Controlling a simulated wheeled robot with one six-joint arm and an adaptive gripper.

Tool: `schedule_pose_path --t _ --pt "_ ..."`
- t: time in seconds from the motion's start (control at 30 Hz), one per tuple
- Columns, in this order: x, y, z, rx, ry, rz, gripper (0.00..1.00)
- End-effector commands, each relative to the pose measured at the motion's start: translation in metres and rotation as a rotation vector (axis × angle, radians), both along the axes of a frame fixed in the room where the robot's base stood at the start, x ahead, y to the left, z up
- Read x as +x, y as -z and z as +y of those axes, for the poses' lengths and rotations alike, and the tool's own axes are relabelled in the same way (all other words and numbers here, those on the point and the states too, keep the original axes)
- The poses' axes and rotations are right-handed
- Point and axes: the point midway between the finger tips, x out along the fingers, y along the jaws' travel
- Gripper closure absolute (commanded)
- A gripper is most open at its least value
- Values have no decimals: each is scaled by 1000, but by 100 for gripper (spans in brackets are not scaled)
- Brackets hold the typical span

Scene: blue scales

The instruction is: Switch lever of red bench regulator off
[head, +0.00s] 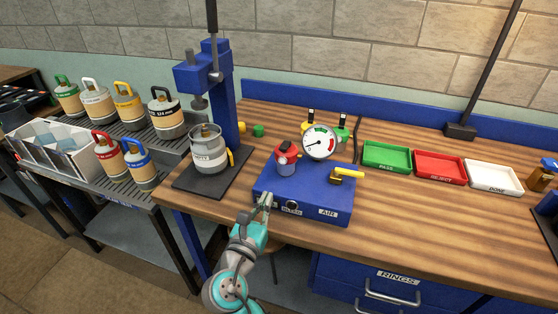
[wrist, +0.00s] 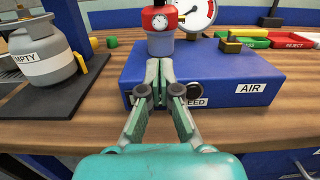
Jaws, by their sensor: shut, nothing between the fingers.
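The red regulator (head: 286,158), a red body with a small dial on its face, stands on a blue box (head: 300,192) at the front of the bench. It also shows in the wrist view (wrist: 160,24), its top cut off. A yellow lever (head: 349,173) on a brass and dark fitting sticks out to the right on the box's right side. No other lever on the regulator can be made out. My gripper (head: 266,197) is shut and empty at the front left of the box. In the wrist view its fingertips (wrist: 159,66) point at the box, below the regulator.
A grey canister (head: 207,154) stands under a blue press at left. Green (head: 386,144), red (head: 440,154) and white (head: 494,162) trays stand at right. Bare bench top lies right of the box.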

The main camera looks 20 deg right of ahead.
Motion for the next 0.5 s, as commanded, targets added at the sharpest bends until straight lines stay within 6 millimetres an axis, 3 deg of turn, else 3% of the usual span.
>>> schedule_pose_path --t 0.27,0.5 --pt "12 -1 -10 1 3 -1 100" --pt "46 -4 -35 2 3 -1 100"
